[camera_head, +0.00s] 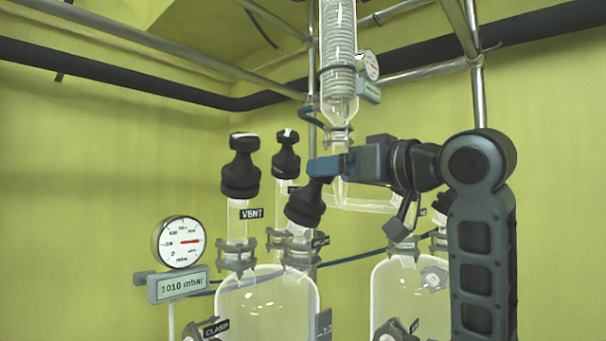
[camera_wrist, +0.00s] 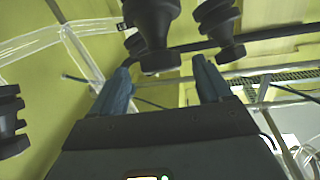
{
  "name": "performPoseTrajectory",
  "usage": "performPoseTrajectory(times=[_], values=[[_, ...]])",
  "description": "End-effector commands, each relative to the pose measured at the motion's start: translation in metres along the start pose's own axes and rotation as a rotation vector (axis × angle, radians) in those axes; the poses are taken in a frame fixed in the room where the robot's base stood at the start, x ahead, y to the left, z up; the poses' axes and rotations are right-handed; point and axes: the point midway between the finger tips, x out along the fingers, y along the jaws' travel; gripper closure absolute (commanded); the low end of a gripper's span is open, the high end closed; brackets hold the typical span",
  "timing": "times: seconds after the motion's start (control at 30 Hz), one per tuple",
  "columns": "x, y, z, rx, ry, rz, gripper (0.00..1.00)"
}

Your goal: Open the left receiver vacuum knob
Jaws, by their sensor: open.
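The left receiver (camera_head: 266,302) is a clear glass vessel with several black knobs on top. One knob (camera_head: 241,165) stands upright beside a VENT label (camera_head: 251,213). A second upright knob (camera_head: 286,153) is behind it. A third, tilted knob (camera_head: 305,203) is just below my gripper's blue fingers (camera_head: 325,167). No readable label marks which is the vacuum knob. In the wrist view my gripper (camera_wrist: 160,63) is open and empty, with a black knob (camera_wrist: 153,35) beyond and between its fingertips. Whether they touch is unclear.
A dial gauge (camera_head: 180,242) with a 1010 mbar sign (camera_head: 178,285) stands left. A right glass vessel (camera_head: 411,295) is below my arm. A coil condenser (camera_head: 338,50) hangs above. Other knobs flank the gripper in the wrist view, right (camera_wrist: 218,28) and left (camera_wrist: 10,120).

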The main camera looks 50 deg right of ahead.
Motion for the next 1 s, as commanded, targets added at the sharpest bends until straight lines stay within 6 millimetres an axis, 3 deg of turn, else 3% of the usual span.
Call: performPoseTrajectory(times=[0.2,0.4,0.77,1.0], values=[[0.035,-0.001,0.0,0.001,-0.003,-0.002,0.22],[0.058,-0.001,0.0,0.001,0.0,-0.002,0.22],[0.064,-0.001,0.001,0.0,0.001,-0.001,0.22],[0.064,-0.001,0.0,0.0,0.001,-0.001,0.43]])
